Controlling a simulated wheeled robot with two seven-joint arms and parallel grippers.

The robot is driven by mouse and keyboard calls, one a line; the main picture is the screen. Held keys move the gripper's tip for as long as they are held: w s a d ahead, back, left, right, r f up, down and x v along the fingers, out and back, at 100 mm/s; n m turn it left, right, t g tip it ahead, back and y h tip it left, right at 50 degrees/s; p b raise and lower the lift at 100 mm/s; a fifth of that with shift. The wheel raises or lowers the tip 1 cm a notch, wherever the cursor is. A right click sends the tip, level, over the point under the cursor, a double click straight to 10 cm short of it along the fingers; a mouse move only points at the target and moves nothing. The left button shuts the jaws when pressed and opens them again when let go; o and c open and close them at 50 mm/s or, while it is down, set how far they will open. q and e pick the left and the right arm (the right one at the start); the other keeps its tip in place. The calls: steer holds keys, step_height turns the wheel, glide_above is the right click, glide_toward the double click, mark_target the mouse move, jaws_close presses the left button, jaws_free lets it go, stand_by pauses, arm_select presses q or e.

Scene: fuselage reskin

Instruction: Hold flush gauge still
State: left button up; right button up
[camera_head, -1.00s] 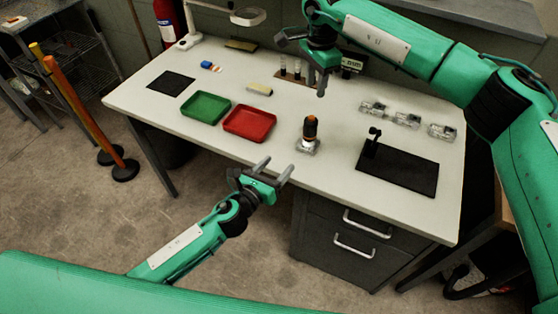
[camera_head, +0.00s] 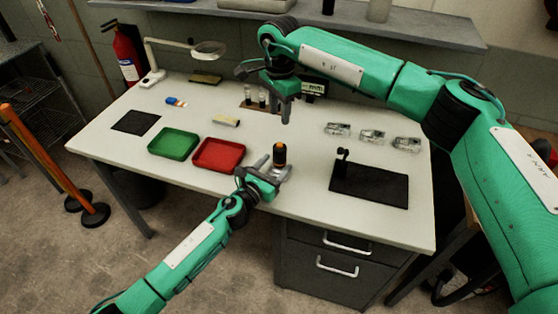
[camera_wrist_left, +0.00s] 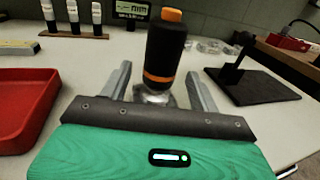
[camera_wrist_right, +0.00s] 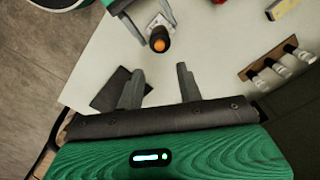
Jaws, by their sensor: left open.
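A black tool with orange bands, likely the flush gauge, stands upright on a shiny base near the table's front edge. It shows in the head view (camera_head: 279,155), the left wrist view (camera_wrist_left: 164,45) and the right wrist view (camera_wrist_right: 159,40). My left gripper (camera_head: 272,167) is open at its base, one finger on each side in the left wrist view (camera_wrist_left: 160,85); I cannot tell whether they touch it. The fingers partly hide the base. My right gripper (camera_head: 287,112) is above the table behind the tool. Its fingers are apart and empty in the right wrist view (camera_wrist_right: 160,85).
A red tray (camera_head: 219,155) and a green tray (camera_head: 173,144) lie left of the tool. A black mat (camera_head: 370,188) with a small black stand (camera_head: 342,160) lies right. Several clear parts (camera_head: 372,136) sit behind it. A small display (camera_head: 313,87) stands at the back.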

arm_select(q)
steer(key=shift+x, duration=1.5)
steer(key=c, duration=1.2)
arm_select(e)
steer(key=shift+c, duration=0.5)
arm_select(q)
steer(key=shift+c, duration=0.2)
arm_select(e)
jaws_close()
